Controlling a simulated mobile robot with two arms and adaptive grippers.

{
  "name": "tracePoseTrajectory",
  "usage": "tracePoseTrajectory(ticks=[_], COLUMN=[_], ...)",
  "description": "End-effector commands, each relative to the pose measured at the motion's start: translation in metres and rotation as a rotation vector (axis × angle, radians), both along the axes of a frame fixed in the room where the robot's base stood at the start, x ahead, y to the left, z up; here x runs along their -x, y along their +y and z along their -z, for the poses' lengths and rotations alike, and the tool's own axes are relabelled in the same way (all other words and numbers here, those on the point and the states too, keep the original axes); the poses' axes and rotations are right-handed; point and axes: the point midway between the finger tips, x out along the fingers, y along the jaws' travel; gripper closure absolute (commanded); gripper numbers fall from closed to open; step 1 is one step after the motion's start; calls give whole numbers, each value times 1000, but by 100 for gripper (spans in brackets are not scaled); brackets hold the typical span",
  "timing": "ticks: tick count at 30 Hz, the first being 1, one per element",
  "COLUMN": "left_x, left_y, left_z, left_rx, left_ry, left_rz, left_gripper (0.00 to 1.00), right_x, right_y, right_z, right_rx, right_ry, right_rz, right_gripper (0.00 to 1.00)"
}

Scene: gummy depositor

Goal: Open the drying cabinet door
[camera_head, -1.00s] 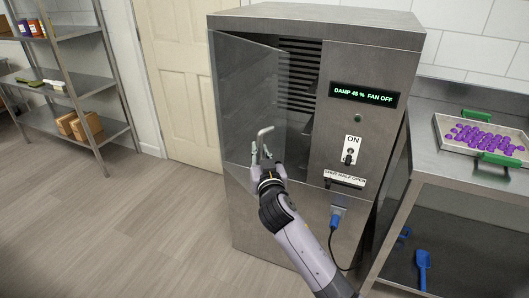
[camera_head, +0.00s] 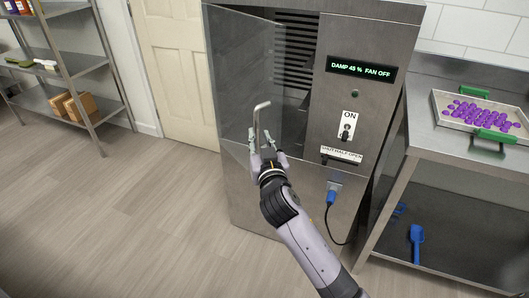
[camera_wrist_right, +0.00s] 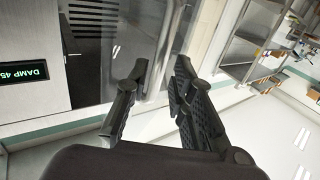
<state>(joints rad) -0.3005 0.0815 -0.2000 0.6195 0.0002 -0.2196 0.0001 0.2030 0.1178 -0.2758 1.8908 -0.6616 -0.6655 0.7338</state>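The drying cabinet (camera_head: 345,200) is a steel box. Its clear glass door (camera_head: 235,75) on the left stands ajar, with dark slots and shelving visible behind it. My left gripper is not in view.
The display (camera_head: 361,70) reads damp 45 %, fan off. A switch (camera_head: 346,131) marked ON and a blue plug (camera_head: 332,196) are on the front. A bench with a tray (camera_head: 440,106) of purple gummies stands right. Shelving (camera_head: 70,65) is left; the floor before the cabinet is clear.

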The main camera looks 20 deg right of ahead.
Motion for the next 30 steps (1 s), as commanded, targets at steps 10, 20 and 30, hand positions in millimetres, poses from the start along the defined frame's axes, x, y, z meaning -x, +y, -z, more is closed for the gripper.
tracePoseTrajectory(ticks=[10, 20, 30], left_x=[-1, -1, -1], left_y=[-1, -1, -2], left_z=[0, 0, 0], left_rx=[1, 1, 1], left_ry=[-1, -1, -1], left_rz=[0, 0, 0], left_gripper=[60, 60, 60], right_x=[61, 70, 62], right_y=[9, 10, 17], right_z=[0, -1, 74], right_rx=[-2, -1, 41], right_ry=[1, -1, 141], right_rz=[0, 0, -35], right_gripper=[78, 78, 94])
